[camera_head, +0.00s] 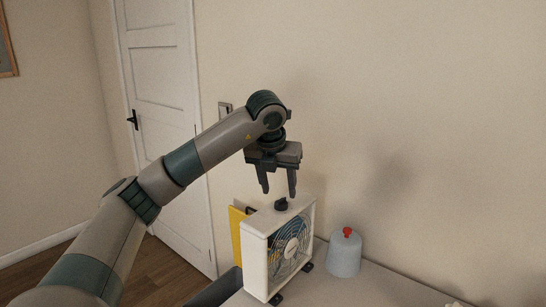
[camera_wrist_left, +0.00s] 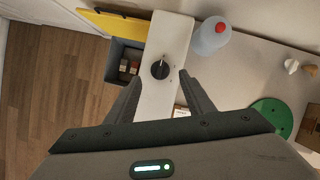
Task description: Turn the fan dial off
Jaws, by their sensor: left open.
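A white box fan (camera_head: 262,250) with a blue grille stands on the table. Its black dial (camera_head: 281,204) sits on its top face. In the left wrist view the round black dial (camera_wrist_left: 160,69) shows a light pointer line, on the white top of the fan (camera_wrist_left: 170,38). My left gripper (camera_head: 278,194) is open and points down just above the dial, slightly to its left in the head view. My right gripper is not in view.
A pale bottle with a red cap (camera_head: 345,253) stands right of the fan. A yellow board (camera_head: 237,232) stands behind the fan's left side. In the left wrist view a grey bin (camera_wrist_left: 123,62) and a green disc (camera_wrist_left: 272,115) lie nearby. A wall rises behind.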

